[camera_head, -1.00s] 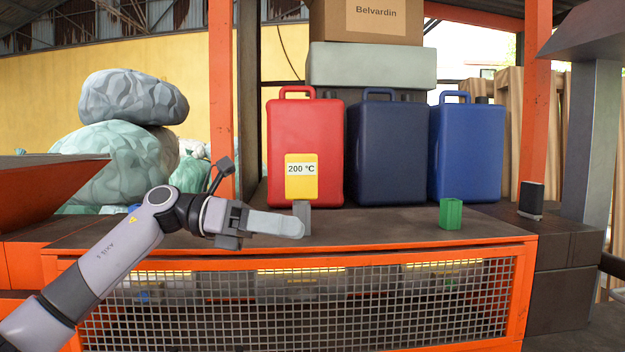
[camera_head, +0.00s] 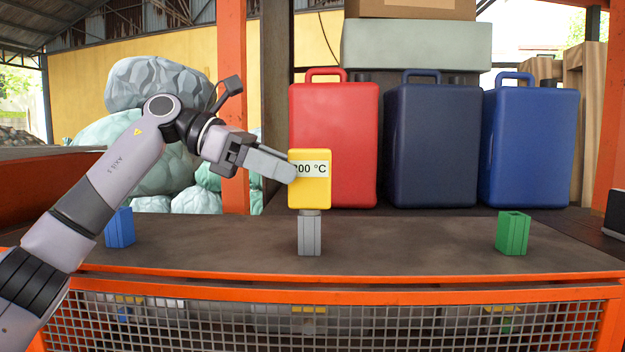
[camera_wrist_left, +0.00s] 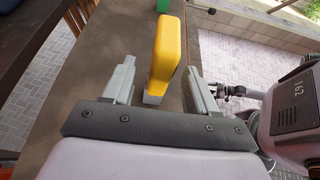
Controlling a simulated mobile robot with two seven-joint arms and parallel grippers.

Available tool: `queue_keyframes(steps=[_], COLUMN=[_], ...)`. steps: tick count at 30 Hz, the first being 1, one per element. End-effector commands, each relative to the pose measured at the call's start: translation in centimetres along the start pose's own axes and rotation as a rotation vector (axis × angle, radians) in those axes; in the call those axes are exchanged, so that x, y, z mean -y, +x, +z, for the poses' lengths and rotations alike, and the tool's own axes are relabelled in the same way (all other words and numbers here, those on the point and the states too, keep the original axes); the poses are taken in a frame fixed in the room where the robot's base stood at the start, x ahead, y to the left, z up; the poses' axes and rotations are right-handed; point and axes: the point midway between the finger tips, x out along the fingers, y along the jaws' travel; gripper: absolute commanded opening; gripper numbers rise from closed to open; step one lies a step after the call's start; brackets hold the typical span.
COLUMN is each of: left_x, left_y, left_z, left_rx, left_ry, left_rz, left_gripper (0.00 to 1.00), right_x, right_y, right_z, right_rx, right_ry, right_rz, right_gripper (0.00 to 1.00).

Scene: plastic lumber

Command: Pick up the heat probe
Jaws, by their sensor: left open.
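The heat probe (camera_head: 309,190) is a yellow block with a white display, partly covered, that ends in "00 °C". It stands upright on a grey holder (camera_head: 310,236) on the bench. My left gripper (camera_head: 290,172) is at its left side, and a fingertip overlaps its edge in the head view. In the left wrist view the yellow probe (camera_wrist_left: 166,55) stands between the two spread fingers of my left gripper (camera_wrist_left: 160,80), a gap showing on the left.
A blue block (camera_head: 120,228) and a green block (camera_head: 513,232) stand on the brown bench (camera_head: 410,243). Red (camera_head: 345,130), dark blue (camera_head: 432,140) and blue (camera_head: 529,145) canisters stand behind. An orange post (camera_head: 231,110) rises behind my left arm.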

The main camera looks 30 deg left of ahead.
Motion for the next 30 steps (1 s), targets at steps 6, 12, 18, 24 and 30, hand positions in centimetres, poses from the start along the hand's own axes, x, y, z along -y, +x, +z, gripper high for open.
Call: queue_keyframes(steps=[6, 12, 18, 24, 30], left_x=[0.3, 0.3, 0.3, 0.3, 0.3], left_y=[3.4, 4.7, 4.7, 4.7, 4.6], left_z=[0.4, 0.4, 0.4, 0.4, 0.4], left_rx=[-0.002, 0.001, 0.001, 0.001, 0.002], left_ry=[0.001, 0.001, 0.001, 0.001, 0.001], left_rz=[-0.003, -0.001, -0.001, -0.001, -0.001], left_gripper=[0.57, 0.57, 0.51, 0.0, 0.0], right_x=[0.0, 0.0, 0.0, 0.0, 0.0], right_y=[-0.5, -0.6, -0.6, -0.5, -0.5], right_z=[-0.6, -0.7, -0.6, -0.7, -0.7], right_rx=[0.002, 0.002, 0.002, 0.002, 0.002], right_ry=[0.0, 0.0, 0.0, 0.0, 0.0], right_rz=[0.0, 0.0, 0.0, 0.0, 0.0], right_gripper=[1.0, 1.0, 1.0, 1.0, 1.0])
